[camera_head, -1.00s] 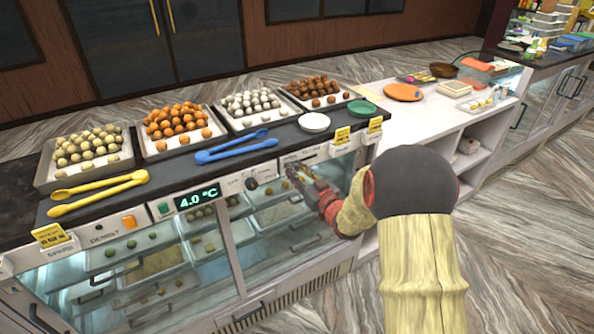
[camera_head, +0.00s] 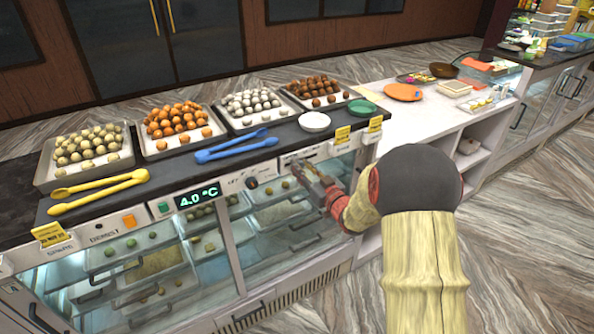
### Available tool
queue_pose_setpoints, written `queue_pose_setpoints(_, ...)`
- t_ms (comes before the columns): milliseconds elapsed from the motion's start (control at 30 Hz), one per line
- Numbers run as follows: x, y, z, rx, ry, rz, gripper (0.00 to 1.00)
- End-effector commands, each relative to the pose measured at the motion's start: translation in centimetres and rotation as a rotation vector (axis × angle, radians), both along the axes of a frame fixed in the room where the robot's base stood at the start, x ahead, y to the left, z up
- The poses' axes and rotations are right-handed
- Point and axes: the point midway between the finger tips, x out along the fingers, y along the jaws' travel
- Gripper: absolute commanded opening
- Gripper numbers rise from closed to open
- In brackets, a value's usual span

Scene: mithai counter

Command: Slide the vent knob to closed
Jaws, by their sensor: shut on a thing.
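The vent slider's pale panel (camera_head: 318,153) is on the counter's front face, right of the round black dial. My gripper (camera_head: 298,166) is at this panel and shut on the vent knob. The knob itself is hidden behind the fingers, and the slot is partly covered. The lettering on the panel is too small to read. My arm reaches in from the lower right.
Blue tongs (camera_head: 236,148), a white plate (camera_head: 314,122) and trays of sweets stand on the dark counter top above. Yellow tags (camera_head: 342,136) stick up near the panel. Glass display doors (camera_head: 280,225) lie below. A round dial (camera_head: 251,183) and orange switch (camera_head: 129,221) are to the left.

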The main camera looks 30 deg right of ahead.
Motion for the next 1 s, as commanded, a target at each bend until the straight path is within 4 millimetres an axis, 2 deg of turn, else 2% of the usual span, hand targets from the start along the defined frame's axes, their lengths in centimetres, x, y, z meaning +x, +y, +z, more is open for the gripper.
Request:
queue_pose_setpoints(33, 0.0, -1.6, 0.0, -0.002, -0.003, -0.008, 0.00)
queue_pose_setpoints(100, 0.1, -3.2, 0.0, -0.003, -0.003, -0.008, 0.00)
queue_pose_setpoints(233, 0.2, -5.5, 0.1, -0.001, -0.003, -0.007, 0.00)
queue_pose_setpoints(367, 0.2, -6.4, 0.1, -0.001, -0.002, -0.005, 0.00)
queue_pose_setpoints(633, 0.2, -6.5, 0.2, -0.002, -0.003, -0.007, 0.00)
queue_pose_setpoints(667, 0.2, -6.5, 0.2, -0.002, -0.003, -0.007, 0.26)
queue_pose_setpoints(933, 0.2, -6.4, 0.2, -0.002, -0.003, -0.005, 0.41)
queue_pose_setpoints(1000, 0.2, -6.4, 0.2, -0.001, -0.002, -0.005, 0.42)
